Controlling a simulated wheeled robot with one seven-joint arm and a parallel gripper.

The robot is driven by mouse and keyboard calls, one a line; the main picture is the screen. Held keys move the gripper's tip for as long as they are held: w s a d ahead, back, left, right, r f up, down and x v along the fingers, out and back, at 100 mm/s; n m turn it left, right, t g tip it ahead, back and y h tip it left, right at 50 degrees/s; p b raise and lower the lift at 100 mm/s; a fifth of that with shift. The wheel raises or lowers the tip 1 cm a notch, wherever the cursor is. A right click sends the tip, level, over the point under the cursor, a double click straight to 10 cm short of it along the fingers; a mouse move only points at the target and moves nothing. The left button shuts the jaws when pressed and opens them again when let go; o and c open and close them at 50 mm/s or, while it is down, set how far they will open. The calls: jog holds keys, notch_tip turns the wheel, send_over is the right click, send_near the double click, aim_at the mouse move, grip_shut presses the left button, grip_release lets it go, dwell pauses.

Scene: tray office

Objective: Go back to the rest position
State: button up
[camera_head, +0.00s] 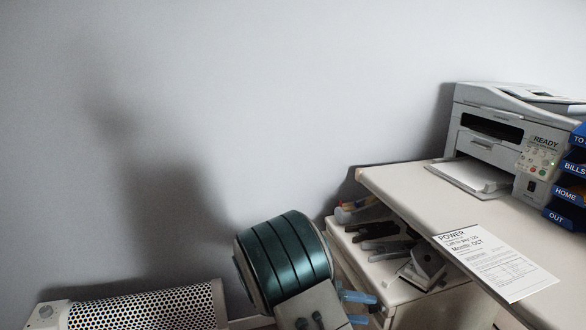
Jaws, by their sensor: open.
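My arm shows at the bottom middle of the head view, with a dark teal banded joint and a grey link below it. Two light-blue fingertips of my gripper (357,308) stick out to the right of that link. They are apart, with nothing seen between them. The rest of the gripper is hidden behind the link or below the frame. The fingertips appear in front of the side of a cream drawer unit (396,296).
The unit's top holds pens and dark tools (380,236). Right of it, a desk (404,185) bears a printer (500,135) reading READY, a POWER paper (497,262) and blue labelled trays (561,217). A perforated white heater (145,310) stands lower left by the wall.

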jog(key=s+r+t+y+p, duration=0.1)
jog(key=s+r+y+p, duration=0.4)
jog(key=r+p, duration=0.6)
jog(key=s+a+r+t+y+p, duration=0.1)
jog(key=s+r+y+p, duration=0.4)
jog(key=r+p, duration=0.7)
jog(key=s+r+t+y+p, duration=0.1)
jog(key=s+r+y+p, duration=0.4)
jog(key=r, duration=1.7)
jog(key=s+p, duration=0.3)
jog(key=p, duration=0.3)
jog(key=shift+s+a+r+m+y, duration=0.2)
jog(key=shift+a+r+m+y, duration=0.1)
jog(key=shift+m+y, duration=0.1)
